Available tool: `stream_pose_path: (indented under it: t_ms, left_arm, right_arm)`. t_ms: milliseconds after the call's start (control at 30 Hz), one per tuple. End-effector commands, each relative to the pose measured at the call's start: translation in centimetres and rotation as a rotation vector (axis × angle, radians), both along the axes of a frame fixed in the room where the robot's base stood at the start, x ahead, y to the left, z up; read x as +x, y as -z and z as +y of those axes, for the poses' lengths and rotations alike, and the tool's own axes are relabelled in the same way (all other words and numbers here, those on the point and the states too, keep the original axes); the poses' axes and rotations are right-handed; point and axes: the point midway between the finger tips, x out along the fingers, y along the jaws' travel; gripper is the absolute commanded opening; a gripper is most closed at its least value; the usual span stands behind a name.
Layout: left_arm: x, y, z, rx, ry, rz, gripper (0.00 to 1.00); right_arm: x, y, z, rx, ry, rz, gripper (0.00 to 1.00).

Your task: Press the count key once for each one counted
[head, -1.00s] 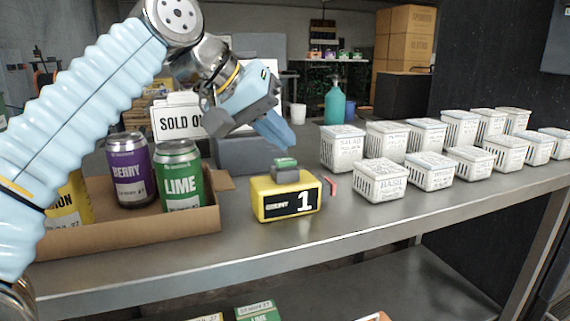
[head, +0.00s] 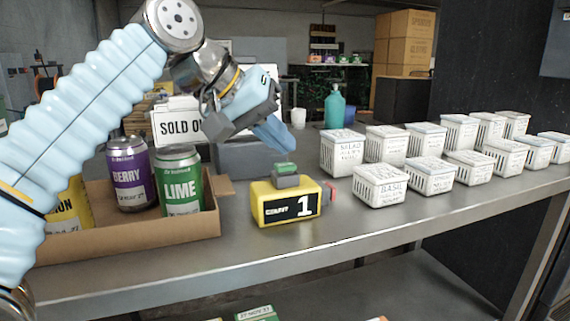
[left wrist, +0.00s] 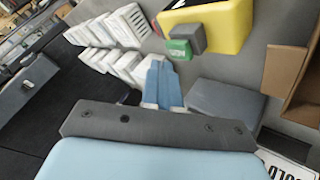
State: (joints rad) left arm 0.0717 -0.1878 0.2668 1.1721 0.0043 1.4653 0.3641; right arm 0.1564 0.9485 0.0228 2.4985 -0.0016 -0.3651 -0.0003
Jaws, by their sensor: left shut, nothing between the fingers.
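A yellow counter (head: 286,200) stands on the metal shelf and its black display reads 1. A green key (head: 285,169) sits on a grey block on its top; the key also shows in the left wrist view (left wrist: 179,49). My left gripper (head: 280,145) is shut and empty, above and just behind the key, apart from it. Its blue fingers show in the left wrist view (left wrist: 162,84). White labelled baskets (head: 380,185) stand in rows to the right of the counter; one reads BASIL and one SALAD. My right gripper is not in view.
A cardboard box (head: 130,240) with BERRY, LIME and yellow cans stands at the left. A SOLD OUT sign (head: 178,126) and a grey box (head: 243,158) stand behind. A teal bottle (head: 334,107) is at the back. A small red piece (head: 331,190) lies beside the counter.

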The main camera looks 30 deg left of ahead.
Motion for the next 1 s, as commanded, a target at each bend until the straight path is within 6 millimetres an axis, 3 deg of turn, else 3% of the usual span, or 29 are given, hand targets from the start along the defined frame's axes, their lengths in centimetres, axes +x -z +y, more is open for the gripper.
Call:
stream_pose_path:
  t_ms: [1000]
  left_arm:
    - [-0.03, 0.75, -0.02, 0.0, 0.001, 0.001, 0.0]
  right_arm:
    - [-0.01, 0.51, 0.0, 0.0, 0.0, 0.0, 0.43]
